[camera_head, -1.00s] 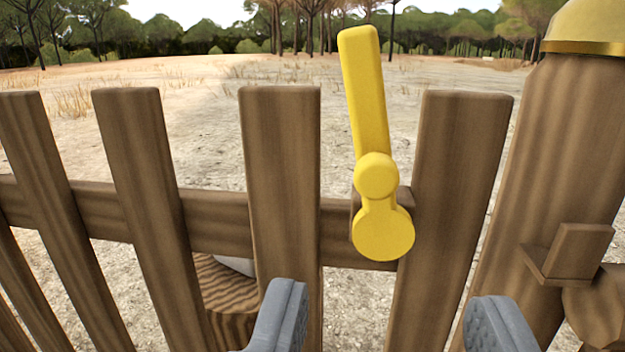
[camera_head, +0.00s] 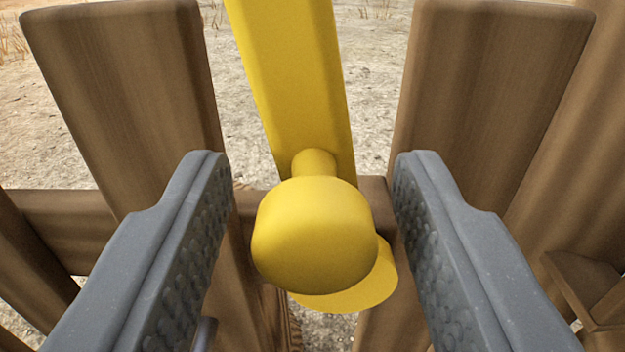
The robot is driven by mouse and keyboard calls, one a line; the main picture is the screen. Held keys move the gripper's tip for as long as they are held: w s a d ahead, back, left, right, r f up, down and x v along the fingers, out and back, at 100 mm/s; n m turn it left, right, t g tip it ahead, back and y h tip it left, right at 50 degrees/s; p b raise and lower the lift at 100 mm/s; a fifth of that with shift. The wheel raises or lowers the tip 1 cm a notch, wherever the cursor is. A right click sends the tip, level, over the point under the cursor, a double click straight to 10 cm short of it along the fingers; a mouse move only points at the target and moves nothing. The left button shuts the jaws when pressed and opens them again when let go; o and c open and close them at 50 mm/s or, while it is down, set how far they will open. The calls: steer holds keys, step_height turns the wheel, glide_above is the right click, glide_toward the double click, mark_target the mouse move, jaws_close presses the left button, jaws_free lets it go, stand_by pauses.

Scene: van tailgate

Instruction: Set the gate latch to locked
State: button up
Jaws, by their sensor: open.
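The yellow gate latch (camera_head: 295,90) is on the wooden gate. Its long arm points up, tilted a little to the left, and runs out of the top of the view. A round yellow knob (camera_head: 312,235) sticks out towards me near its lower end, in front of the rounded pivot end (camera_head: 350,290). My gripper (camera_head: 310,175) is open, with one grey finger on each side of the knob. A gap shows between the knob and each finger.
Wooden gate boards (camera_head: 125,90) stand behind the left finger and behind the right finger (camera_head: 485,90). A horizontal rail (camera_head: 65,225) crosses behind them. A wooden catch on the post (camera_head: 590,285) sits at the right edge. Sandy ground lies beyond.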

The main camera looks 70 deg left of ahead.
jaws_close()
